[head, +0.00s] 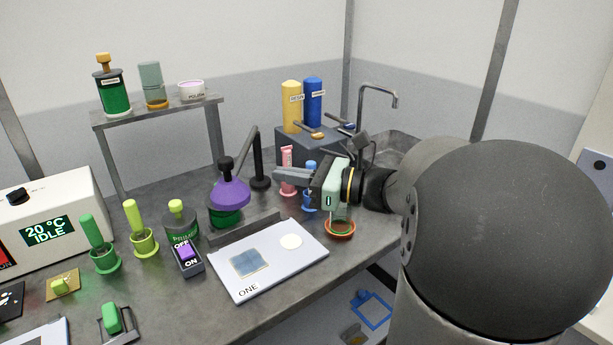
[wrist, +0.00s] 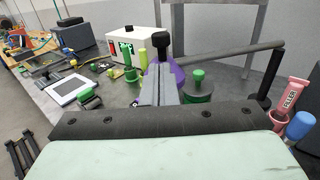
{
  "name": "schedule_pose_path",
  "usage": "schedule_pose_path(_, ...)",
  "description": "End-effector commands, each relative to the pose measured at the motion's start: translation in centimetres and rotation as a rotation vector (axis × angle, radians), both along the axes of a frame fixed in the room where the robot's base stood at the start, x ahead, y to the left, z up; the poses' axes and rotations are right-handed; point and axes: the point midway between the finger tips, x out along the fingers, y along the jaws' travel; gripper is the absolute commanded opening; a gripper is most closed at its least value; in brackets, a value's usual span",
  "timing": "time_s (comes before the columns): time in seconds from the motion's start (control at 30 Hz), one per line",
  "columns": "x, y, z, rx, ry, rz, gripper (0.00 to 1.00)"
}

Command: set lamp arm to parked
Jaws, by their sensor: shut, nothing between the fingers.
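The lamp has a purple shade (head: 230,194) with a black knob on top. A dark jointed arm (head: 243,146) joins it to a black post (head: 260,170) behind and right. The shade hangs over a dark green jar (head: 222,217). In the wrist view the black knob (wrist: 160,48) and the lamp arm (wrist: 235,61) show beyond my fingers, which partly hide the shade. My gripper (head: 276,175) is shut and empty, right of the shade, with fingers pointing left towards it. In the head view a gap shows between fingertips and shade.
A white board marked ONE (head: 270,258) lies in front of the lamp. A pink tube (head: 287,168), a blue bottle (head: 310,192) and a reddish bowl (head: 340,229) sit close to my gripper. A raised shelf (head: 160,112) stands behind; a switch box (head: 186,258) is front left.

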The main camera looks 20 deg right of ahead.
Motion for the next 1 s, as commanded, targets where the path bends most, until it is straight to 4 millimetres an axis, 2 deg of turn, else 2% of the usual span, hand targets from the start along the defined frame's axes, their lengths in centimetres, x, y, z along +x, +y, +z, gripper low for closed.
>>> schedule_pose_path(0.03,0.8,1.0,0.1,0.000,0.000,0.005,0.00)
schedule_pose_path(0.2,3.1,3.6,0.0,0.001,0.002,0.003,0.00)
schedule_pose_path(0.4,5.0,5.6,0.0,0.001,-0.001,0.000,0.00)
schedule_pose_path(0.6,5.7,6.3,0.0,0.001,0.001,0.000,0.00)
schedule_pose_path(1.0,5.8,6.4,0.0,0.000,0.000,-0.007,0.00)
